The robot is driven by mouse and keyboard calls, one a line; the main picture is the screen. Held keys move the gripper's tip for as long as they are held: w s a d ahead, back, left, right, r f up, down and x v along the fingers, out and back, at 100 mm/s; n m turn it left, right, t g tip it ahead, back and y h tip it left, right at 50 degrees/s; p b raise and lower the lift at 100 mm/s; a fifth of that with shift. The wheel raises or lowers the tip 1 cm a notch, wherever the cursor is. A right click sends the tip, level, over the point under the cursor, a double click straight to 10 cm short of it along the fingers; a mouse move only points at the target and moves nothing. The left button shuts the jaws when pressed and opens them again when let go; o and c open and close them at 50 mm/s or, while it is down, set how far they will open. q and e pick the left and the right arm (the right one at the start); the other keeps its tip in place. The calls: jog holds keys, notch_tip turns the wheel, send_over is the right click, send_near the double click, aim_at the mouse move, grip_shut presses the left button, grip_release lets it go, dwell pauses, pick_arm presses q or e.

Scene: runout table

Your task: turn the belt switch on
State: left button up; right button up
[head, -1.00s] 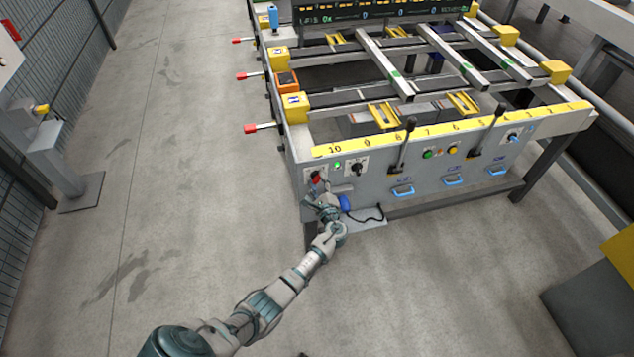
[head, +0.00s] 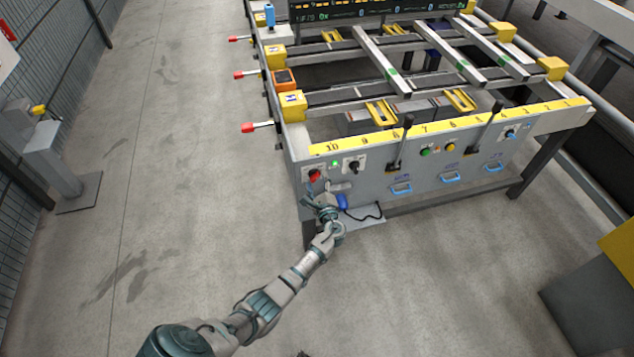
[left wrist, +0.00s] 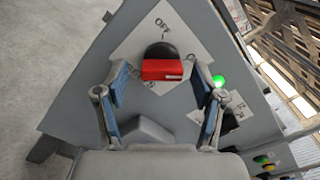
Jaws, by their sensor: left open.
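The belt switch (head: 314,175) is a red handle on a dark round base, on the left end of the table's front panel. In the left wrist view the switch (left wrist: 163,70) sits on a pale diamond plate marked OFF at the top; a second label at the right is partly hidden by a finger. The red bar lies roughly level in that picture, with a pale mark near its right end. My left gripper (head: 319,195) is open just in front of it. In the wrist view its fingers (left wrist: 162,88) stand either side of the handle, apart from it.
A lit green lamp (head: 334,163) and a black knob (head: 355,166) are right of the switch. A lever (head: 401,145) stands farther right. A blue item (head: 343,202) is close beside my gripper. The floor (head: 190,170) left of the table is clear.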

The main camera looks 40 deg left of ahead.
pick_arm(q)
jog(key=v, duration=1.2)
jog(key=shift+w+f, duration=0.1)
jog(key=shift+f, duration=0.05)
